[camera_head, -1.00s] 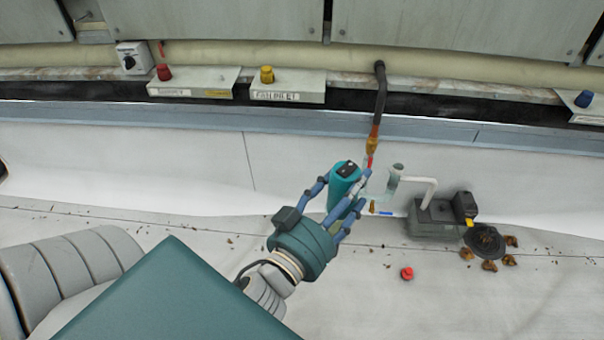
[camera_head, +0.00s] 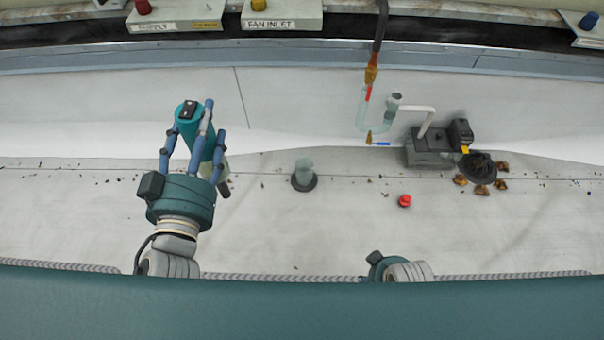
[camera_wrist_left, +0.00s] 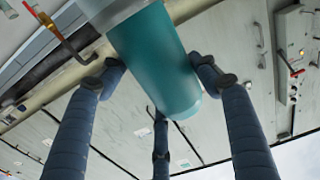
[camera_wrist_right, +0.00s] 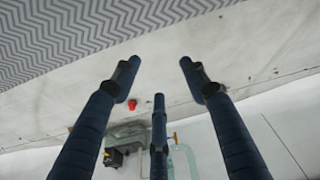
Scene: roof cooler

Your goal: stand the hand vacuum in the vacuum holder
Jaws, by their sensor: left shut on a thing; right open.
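The hand vacuum (camera_head: 187,118) is a teal cylinder with a black top and a pale, dark-tipped lower end. My left gripper (camera_head: 196,132) is shut on it at the left of the head view, holding it tilted. In the left wrist view the vacuum's teal body (camera_wrist_left: 158,62) lies between the fingers.
A clear U-shaped tube (camera_head: 375,126) hangs below a dark hose (camera_head: 380,30). A grey pump-like unit (camera_head: 432,156) stands right of it, with a dark round drain (camera_head: 478,172) and brown leaves beside it. A red knob (camera_head: 404,201) lies in front.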

